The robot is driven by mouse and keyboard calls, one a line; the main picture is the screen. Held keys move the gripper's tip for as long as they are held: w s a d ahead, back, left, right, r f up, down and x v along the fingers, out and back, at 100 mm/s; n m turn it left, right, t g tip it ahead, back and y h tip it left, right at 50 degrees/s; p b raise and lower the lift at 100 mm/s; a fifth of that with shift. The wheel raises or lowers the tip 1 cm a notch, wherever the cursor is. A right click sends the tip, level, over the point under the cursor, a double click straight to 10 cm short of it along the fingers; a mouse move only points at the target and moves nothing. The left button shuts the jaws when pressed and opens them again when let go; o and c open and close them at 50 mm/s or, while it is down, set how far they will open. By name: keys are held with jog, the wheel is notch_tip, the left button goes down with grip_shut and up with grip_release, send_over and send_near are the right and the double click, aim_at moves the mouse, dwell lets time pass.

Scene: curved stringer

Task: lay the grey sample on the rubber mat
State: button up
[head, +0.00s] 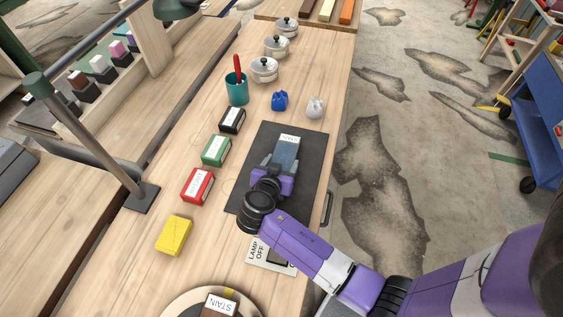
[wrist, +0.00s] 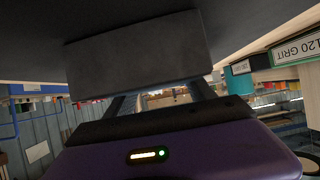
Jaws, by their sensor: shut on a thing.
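The grey sample (head: 285,154), a flat blue-grey piece with a white STAIN label at its far end, is over the middle of the black rubber mat (head: 302,190). My gripper (head: 273,180) is shut on its near end from the front. In the wrist view the sample (wrist: 135,62) shows as a dark grey block at the fingers, close against the dark mat surface (wrist: 260,25). I cannot tell whether the sample touches the mat or hangs just above it. The fingertips are mostly hidden behind the sample.
Left of the mat stand a black box (head: 232,120), a green box (head: 216,151), a red box (head: 198,185) and a yellow block (head: 174,235). A lamp card (head: 258,256) lies nearer.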

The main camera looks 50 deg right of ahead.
jog(key=shift+f, duration=0.1)
jog(key=o, duration=1.6)
jog(key=shift+o, duration=0.2)
jog(key=shift+r, duration=0.25)
jog(key=b+v, duration=0.1)
jog(key=v, duration=1.1)
jog(key=shift+f+b, duration=0.2)
jog(key=shift+b, duration=0.2)
jog(key=shift+a, duration=0.1)
